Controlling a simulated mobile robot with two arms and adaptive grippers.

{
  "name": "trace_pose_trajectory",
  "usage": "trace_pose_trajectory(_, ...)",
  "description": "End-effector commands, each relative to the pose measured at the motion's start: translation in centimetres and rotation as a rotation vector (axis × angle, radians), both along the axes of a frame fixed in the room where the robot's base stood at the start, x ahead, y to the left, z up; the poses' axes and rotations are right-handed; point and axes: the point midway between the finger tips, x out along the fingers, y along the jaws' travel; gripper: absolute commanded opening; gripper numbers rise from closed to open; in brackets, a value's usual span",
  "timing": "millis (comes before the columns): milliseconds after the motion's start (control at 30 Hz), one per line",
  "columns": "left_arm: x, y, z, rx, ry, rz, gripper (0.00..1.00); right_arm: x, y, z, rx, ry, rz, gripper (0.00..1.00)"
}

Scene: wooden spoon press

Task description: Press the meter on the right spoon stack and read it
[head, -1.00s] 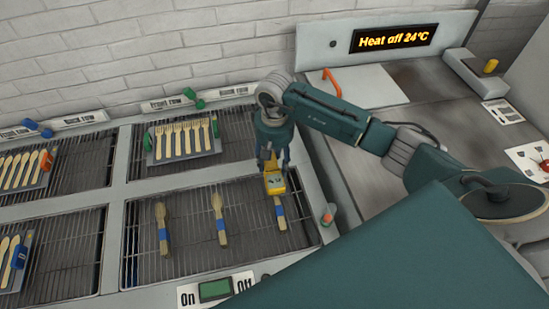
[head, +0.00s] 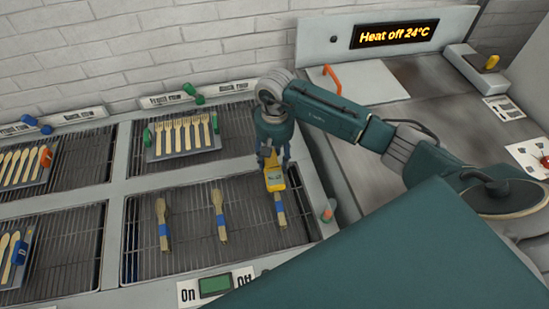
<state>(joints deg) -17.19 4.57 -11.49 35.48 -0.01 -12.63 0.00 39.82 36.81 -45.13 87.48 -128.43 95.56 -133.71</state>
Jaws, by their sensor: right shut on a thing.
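Three spoon stacks lie on the front rack: a left stack (head: 162,226), a middle stack (head: 219,217) and a right stack (head: 281,212), each with a blue band. My right gripper (head: 272,164) points down over the far end of the right stack. It is shut on the yellow meter (head: 274,180), whose lower end meets or hangs just over the right stack; I cannot tell if they touch. The meter's grey display is too small to read. The meter hides the far end of the right stack. My left gripper is not in view.
A tray of wooden forks (head: 184,136) sits on the rack behind. More trays of wooden cutlery (head: 24,166) are at the left. An On/Off panel (head: 215,286) is at the front edge. A sign (head: 394,34) reads "Heat off 24°C". An orange-topped post (head: 327,214) stands right of the rack.

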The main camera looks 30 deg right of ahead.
Motion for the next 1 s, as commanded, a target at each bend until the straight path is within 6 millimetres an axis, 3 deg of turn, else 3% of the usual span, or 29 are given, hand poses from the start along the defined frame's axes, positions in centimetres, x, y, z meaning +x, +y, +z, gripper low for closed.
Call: trace_pose_trajectory(1000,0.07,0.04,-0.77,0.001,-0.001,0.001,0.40,0.03,-0.01,-0.67,0.000,-0.001,0.000,0.14)
